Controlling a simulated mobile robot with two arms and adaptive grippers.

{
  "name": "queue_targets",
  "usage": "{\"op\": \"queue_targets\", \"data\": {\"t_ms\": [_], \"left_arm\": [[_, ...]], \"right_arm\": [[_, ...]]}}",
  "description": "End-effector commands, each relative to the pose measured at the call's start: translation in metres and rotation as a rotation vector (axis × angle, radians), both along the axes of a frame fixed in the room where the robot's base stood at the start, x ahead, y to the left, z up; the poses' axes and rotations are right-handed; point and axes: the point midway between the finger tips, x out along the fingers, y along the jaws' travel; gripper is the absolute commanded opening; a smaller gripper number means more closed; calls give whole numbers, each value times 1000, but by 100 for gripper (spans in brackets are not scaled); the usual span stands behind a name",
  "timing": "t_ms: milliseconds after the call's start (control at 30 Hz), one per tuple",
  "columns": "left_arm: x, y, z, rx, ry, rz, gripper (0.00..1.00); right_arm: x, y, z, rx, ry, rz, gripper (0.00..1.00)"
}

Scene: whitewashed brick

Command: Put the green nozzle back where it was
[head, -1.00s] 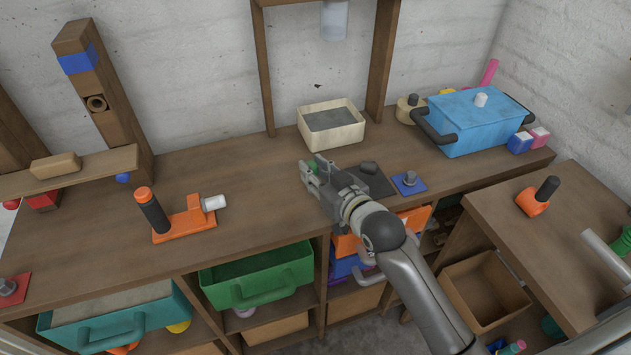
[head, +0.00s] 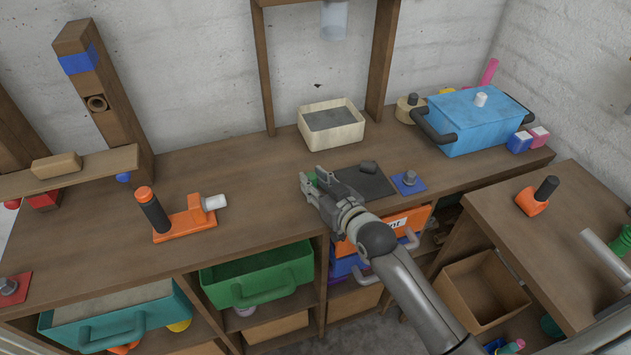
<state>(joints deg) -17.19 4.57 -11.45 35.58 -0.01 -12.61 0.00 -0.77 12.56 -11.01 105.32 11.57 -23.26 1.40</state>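My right gripper (head: 311,182) is over the middle of the long bench, its arm coming in from the lower right. A small green piece (head: 312,178), which looks like the green nozzle, shows between its fingertips. The fingers and wrist hide most of it, so its shape and its height above the bench are unclear. It keeps its place between the fingers as the gripper moves. My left gripper is not in view.
A black mat (head: 376,184) and a blue plate with a grey knob (head: 409,181) lie right of the gripper. A cream tray (head: 332,136) stands behind. An orange tool (head: 185,224) lies left. Another green part (head: 621,241) shows at the right edge.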

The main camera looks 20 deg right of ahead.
Motion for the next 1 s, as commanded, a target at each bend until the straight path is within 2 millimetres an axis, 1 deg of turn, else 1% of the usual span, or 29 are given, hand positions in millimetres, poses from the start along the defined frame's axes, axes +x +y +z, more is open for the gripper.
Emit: {"op": "queue_targets", "data": {"t_ms": [33, 100, 367, 467, 533, 667, 1000], "left_arm": [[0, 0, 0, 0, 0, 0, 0], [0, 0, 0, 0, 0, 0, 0], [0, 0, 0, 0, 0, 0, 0], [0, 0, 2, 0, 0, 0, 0], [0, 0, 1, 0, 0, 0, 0], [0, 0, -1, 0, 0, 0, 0], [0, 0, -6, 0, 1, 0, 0]], "right_arm": [[0, 0, 0, 0, 0, 0, 38], [0, 0, 0, 0, 1, 0, 46], [0, 0, 0, 0, 1, 0, 46], [0, 0, 4, -1, 0, 0, 46], [-5, -1, 3, 0, 2, 0, 46], [-21, -5, 6, 0, 1, 0, 46], [-82, -20, 19, -1, 2, 0, 46]]}}
